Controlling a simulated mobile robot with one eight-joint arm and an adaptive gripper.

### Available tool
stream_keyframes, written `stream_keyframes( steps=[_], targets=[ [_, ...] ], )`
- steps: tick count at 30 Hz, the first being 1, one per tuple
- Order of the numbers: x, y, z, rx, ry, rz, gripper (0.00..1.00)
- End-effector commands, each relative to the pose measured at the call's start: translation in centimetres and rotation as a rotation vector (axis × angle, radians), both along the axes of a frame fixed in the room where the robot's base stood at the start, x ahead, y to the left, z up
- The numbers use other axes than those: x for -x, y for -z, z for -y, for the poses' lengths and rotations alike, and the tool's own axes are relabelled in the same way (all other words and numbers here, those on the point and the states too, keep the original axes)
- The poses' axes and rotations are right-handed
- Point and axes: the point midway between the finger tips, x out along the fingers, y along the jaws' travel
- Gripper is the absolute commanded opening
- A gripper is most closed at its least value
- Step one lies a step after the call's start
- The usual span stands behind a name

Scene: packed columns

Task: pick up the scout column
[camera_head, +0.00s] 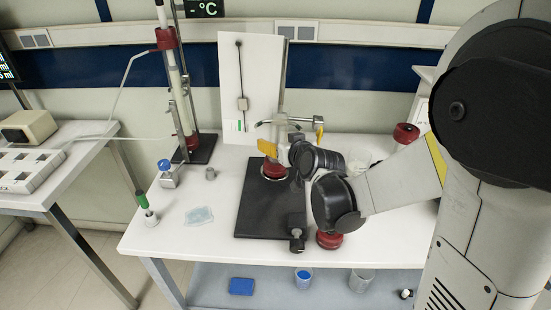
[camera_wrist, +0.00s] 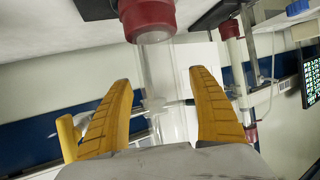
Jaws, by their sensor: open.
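A clear glass column with a red end cap (camera_head: 273,170) stands upright at the black stand's base plate (camera_head: 262,218). In the wrist view the glass column (camera_wrist: 158,85) runs between my fingers, with its red cap (camera_wrist: 148,14) at the top of the picture. My gripper (camera_head: 293,138) has yellow fingers and is open around the glass; it also shows in the wrist view (camera_wrist: 162,78). Gaps show on both sides of the glass. No label is readable, so I cannot tell by name which column is the scout. My arm hides part of the column.
A taller column (camera_head: 176,80) with red fittings is on a stand at the left. Other red caps show at the right (camera_head: 406,133) and front (camera_head: 329,240). A metal clamp (camera_head: 290,121) is near my fingers.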

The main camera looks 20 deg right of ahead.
Motion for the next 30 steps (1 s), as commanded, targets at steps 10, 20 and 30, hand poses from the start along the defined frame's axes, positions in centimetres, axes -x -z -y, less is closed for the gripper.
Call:
stream_keyframes(
  steps=[10,20,30],
  targets=[
    [-0.7,0.2,-0.1,0.0,0.0,0.0,0.47],
    [-0.7,0.17,-0.09,0.0,0.0,0.001,0.02],
    [-0.71,-0.57,-0.09,0.0,0.0,0.001,0.02]
  ],
)
